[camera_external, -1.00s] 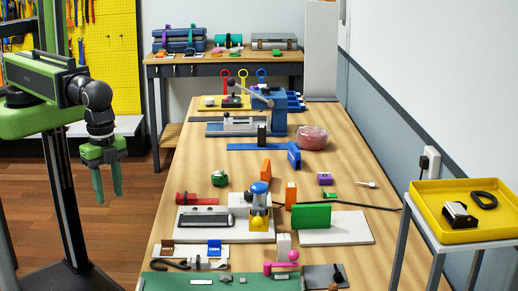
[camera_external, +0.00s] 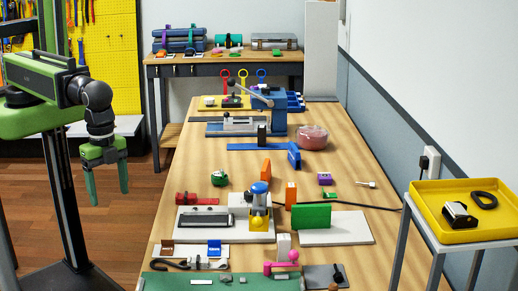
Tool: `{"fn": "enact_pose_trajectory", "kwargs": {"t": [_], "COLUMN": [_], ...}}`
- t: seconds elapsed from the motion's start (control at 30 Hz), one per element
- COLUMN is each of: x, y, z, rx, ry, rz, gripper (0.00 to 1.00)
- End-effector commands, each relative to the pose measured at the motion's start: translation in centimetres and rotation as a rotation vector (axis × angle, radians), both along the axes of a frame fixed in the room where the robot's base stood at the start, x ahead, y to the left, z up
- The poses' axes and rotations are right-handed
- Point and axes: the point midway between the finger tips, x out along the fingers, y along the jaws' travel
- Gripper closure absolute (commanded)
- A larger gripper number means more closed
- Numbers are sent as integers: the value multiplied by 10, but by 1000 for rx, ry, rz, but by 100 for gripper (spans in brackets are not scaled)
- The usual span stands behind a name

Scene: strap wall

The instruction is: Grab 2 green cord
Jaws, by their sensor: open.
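My gripper (camera_external: 108,185) hangs at the left, over the floor and left of the long workbench. Its two green fingers are spread apart with nothing between them. A small round green bundle with a pale patch (camera_external: 219,179) lies on the bench left of centre; I cannot tell whether it is a cord. A thin green strip (camera_external: 193,31) shows at the stacked blue cases on the back table. No thing is plainly a green cord at this size. My gripper is well apart from all of these.
The long wooden workbench (camera_external: 352,165) holds a green block (camera_external: 311,216), a blue vise (camera_external: 268,104) and a pink bowl (camera_external: 313,137). A yellow tray (camera_external: 428,226) stands at the right. The back table (camera_external: 224,67) is against the wall. Bare floor lies below my gripper.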

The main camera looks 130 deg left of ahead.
Motion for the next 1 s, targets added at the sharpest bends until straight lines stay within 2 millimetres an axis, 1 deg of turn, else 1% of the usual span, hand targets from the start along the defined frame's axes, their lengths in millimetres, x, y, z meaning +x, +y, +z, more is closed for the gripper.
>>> {"fn": "enact_pose_trajectory", "kwargs": {"t": [0.1,0.17,0.27,0.37,0.47,0.5,0.57,0.6,0.67,0.7,0.8,0.9,1.0], "x": [0,0,4,15,27,31,34,32,26,21,2,-14,-23], "y": [0,0,4,17,55,78,119,153,197,223,273,303,316], "z": [0,0,0,1,11,17,29,38,49,56,67,73,74], "rx": [0,0,14,60,114,136,170,196,229,248,288,301,306], "ry": [0,-1,-18,-63,-131,-161,-213,-250,-293,-311,-322,-316,-312], "rz": [4,36,190,435,724,847,1037,1165,1306,1369,1447,1502,1529], "gripper": [26,26,26,26,26,26,26,26,26,26,26,26,26]}}
